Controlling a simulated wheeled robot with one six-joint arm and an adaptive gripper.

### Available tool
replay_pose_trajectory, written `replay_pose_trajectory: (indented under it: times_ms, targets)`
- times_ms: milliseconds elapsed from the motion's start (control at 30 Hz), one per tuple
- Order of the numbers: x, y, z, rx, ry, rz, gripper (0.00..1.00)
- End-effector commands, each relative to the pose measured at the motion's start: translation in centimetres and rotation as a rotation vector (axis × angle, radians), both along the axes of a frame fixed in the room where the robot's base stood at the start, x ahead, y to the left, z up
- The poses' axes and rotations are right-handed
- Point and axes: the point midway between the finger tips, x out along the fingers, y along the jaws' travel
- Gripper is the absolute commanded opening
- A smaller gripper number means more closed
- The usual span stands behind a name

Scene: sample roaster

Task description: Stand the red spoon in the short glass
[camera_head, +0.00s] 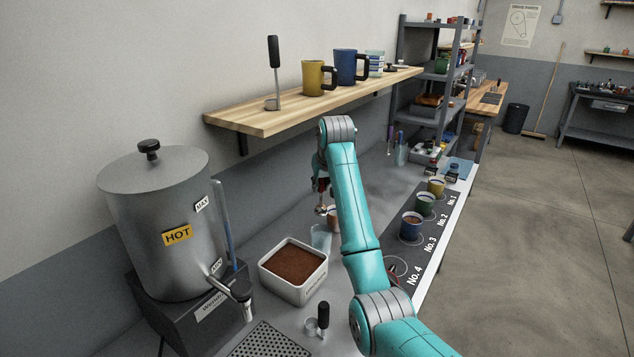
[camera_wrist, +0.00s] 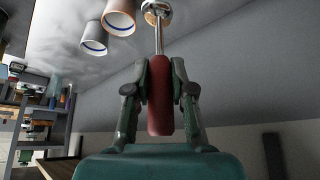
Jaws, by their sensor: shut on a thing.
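My gripper (camera_wrist: 160,85) is shut on the red handle of the red spoon (camera_wrist: 160,110). The spoon's metal shaft runs away from the fingers to a round bowl at the top of the wrist view. In the head view, my gripper (camera_head: 322,184) holds the spoon (camera_head: 321,210) bowl down above the counter. A short, pale bluish glass (camera_head: 321,239) stands just below and in front of the spoon; the spoon is outside it. A light pinkish cup (camera_head: 334,219) stands close behind, partly hidden by my arm. Two vessels show near the bowl in the wrist view.
A white tub of brown grounds (camera_head: 293,273) stands in front of the glass, with a hot-water urn (camera_head: 160,220) at left. A wooden shelf (camera_head: 320,97) with mugs hangs above. Numbered cups stand on a dark mat (camera_head: 424,236) at right.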

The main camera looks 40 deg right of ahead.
Motion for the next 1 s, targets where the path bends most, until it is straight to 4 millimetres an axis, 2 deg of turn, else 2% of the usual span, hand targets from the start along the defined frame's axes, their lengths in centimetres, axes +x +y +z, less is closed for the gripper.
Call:
replay_pose_trajectory:
  times_ms: [367, 1000]
  targets:
    - [-0.1, 0.0, -0.4, 0.001, 0.001, 0.0, 0.0]
    - [-0.1, 0.0, -5.2, 0.001, 0.002, 0.0, 0.0]
